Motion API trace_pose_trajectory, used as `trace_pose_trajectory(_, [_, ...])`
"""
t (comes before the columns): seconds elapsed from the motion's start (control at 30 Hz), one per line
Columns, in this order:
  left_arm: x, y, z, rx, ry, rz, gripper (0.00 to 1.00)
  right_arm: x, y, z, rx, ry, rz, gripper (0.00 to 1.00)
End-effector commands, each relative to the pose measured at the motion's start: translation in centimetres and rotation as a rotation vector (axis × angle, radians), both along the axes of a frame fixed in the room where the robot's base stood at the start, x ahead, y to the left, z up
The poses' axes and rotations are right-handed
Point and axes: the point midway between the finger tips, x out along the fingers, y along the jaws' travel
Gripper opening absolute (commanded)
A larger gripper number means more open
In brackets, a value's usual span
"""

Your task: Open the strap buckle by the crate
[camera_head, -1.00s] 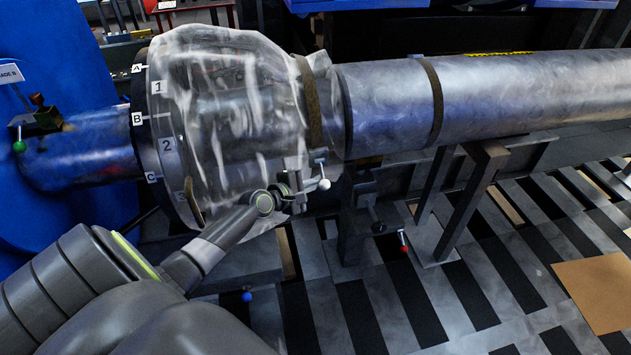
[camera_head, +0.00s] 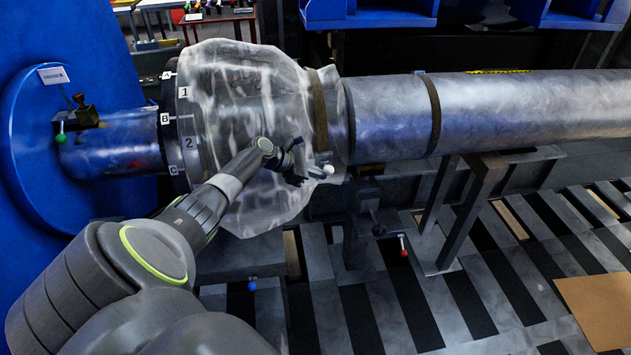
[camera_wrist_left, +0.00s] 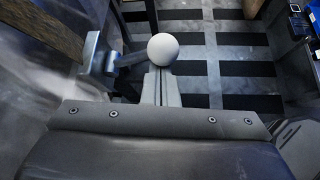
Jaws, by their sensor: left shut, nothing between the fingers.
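The strap buckle (camera_head: 321,158) sits at the lower end of the brown strap (camera_head: 319,112), which wraps the plastic-covered end of the pipe. Its lever ends in a white ball (camera_head: 328,170). In the left wrist view, the metal buckle (camera_wrist_left: 97,57) is at left, beside the strap (camera_wrist_left: 48,28), and the lever reaches right to the white ball (camera_wrist_left: 163,49). My left gripper (camera_head: 302,179) is shut and empty, just left of the ball in the head view. In the wrist view its fingertips (camera_wrist_left: 160,78) are right by the ball; I cannot tell if they touch. The crate is not identifiable.
The clear plastic cover (camera_head: 245,130) hangs close around my left wrist. A second strap (camera_head: 433,115) rings the bare pipe (camera_head: 530,110). A stand (camera_head: 470,205), a red-knobbed lever (camera_head: 403,247) and a blue knob (camera_head: 252,285) are below.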

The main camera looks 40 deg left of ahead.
Motion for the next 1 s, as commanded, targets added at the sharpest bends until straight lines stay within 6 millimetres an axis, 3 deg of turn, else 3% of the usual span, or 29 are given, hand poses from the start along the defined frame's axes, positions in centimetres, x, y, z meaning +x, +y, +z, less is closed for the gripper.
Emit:
trace_pose_trajectory(0.23, [0.86, 0.19, 0.75, -0.022, 0.019, 0.001, 0.0, -0.03, 1.25, 0.22, 0.016, 0.0, -0.004, 0.36])
trace_pose_trajectory(1.0, [1.06, 0.38, 1.0, -0.019, 0.017, 0.001, 0.0, 0.14, 0.3, 0.39, 0.004, -0.002, 0.0, 0.36])
